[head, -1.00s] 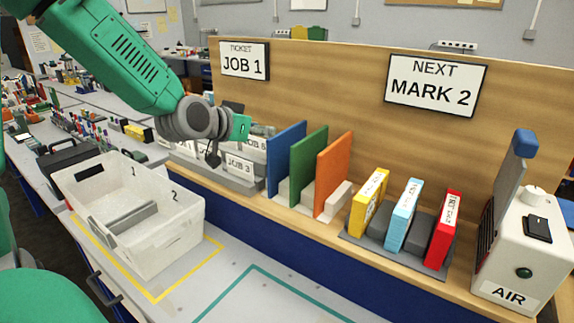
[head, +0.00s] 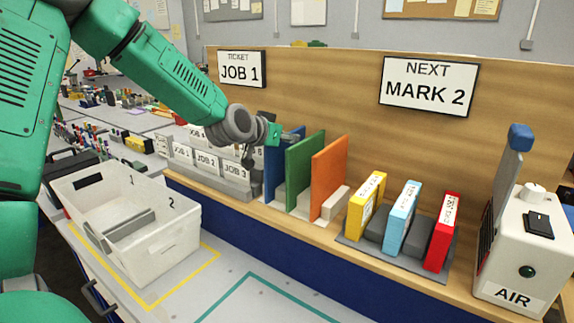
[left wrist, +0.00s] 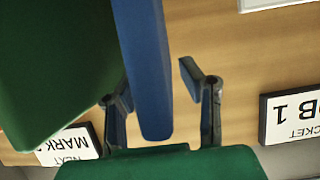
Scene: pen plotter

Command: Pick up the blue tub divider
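The blue tub divider (head: 274,176) stands upright at the left end of the row of dividers on the wooden shelf. In the left wrist view, its narrow blue edge (left wrist: 150,60) runs down between the two fingers. My left gripper (left wrist: 155,85) is open around it. The right-hand finger stands clear of the divider with a visible gap; the left-hand finger is closer, and I cannot tell whether it touches. In the head view my left gripper (head: 282,134) is at the divider's upper edge and partly hides it. My right gripper is not in view.
A green divider (head: 306,170) and an orange divider (head: 329,178) stand just right. A wooden back panel (head: 330,95) rises behind. Job-card holders (head: 210,172) are left. A white tub (head: 165,232) sits on the bench, with clear bench (head: 225,275) to its right.

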